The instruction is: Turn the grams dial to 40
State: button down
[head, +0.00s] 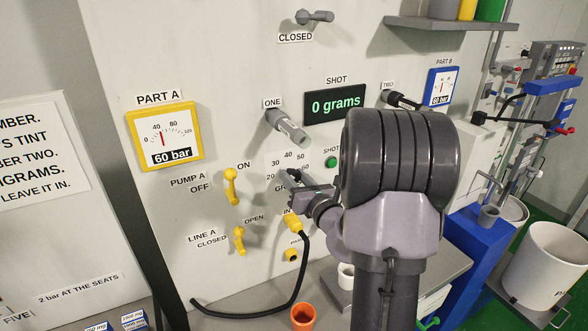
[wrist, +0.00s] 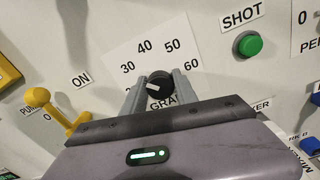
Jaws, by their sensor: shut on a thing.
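The grams dial is a black round knob (wrist: 159,79) with a white pointer mark, on a white scale plate (wrist: 113,58). In the wrist view the numbers 30, 40, 50 and 60 show around it. The white mark points left and slightly down, below the 30, not at the 40. My gripper (wrist: 159,88) has its two grey fingers on either side of the knob, shut on it. In the head view the scale plate (head: 283,158) shows, and my gripper (head: 292,178) and arm hide much of the dial. The display (head: 336,104) reads 0 grams.
The green shot button (head: 331,162) is right of the dial. The yellow pump A lever (head: 231,185) and line A lever (head: 239,240) are to the left. A black hose (head: 300,275) hangs below from a yellow fitting (head: 292,222). An orange cup (head: 303,316) stands beneath.

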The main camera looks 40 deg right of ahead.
jog(key=m+p, duration=0.5)
jog(key=m, duration=0.1)
jog(key=shift+r+p, duration=0.15)
jog(key=shift+p, duration=0.2)
jog(key=shift+m+p, duration=1.05)
jog(key=shift+m, duration=0.15)
jog(key=shift+d+f, duration=0.1)
jog(key=shift+f, duration=0.1)
jog(key=c, duration=1)
grip_release()
jog(key=shift+o, duration=0.2)
jog(key=shift+s, duration=0.15)
